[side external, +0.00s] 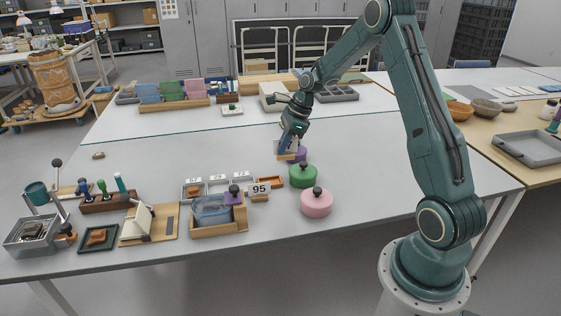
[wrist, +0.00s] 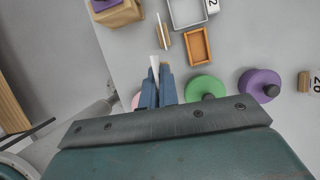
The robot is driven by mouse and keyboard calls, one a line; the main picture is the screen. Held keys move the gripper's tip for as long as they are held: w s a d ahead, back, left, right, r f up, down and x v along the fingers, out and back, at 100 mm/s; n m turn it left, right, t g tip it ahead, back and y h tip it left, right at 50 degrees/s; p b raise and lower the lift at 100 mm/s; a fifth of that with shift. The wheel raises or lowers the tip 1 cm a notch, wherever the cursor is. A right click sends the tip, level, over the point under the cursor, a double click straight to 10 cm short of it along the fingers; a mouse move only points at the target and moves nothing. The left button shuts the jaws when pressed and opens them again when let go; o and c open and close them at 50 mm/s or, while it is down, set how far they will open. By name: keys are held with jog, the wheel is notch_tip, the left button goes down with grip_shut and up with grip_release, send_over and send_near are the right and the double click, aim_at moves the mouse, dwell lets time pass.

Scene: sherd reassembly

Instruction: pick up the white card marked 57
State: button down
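My gripper (side external: 287,146) is above the table, in front of the purple lidded jar in the side view. Its blue fingers (wrist: 157,84) are closed around a white card on a wooden base (side external: 287,156). In the wrist view this white card (wrist: 154,63) shows edge-on between the fingertips. The fingers cover much of its face, so I cannot read its number. The held card looks clear of the table. Another white card marked 95 (side external: 260,189) stands on the table beside the wooden box; it shows edge-on in the wrist view (wrist: 163,38).
Pink (side external: 316,204), green (side external: 302,176) and purple (side external: 298,153) jars stand close to the gripper. An orange tray (wrist: 198,46) and small trays with number labels (side external: 216,178) lie left of them. Another numbered card (wrist: 316,83) stands beyond the purple jar.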

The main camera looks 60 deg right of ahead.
jog(key=shift+r, duration=1.9)
jog(key=shift+f, duration=0.1)
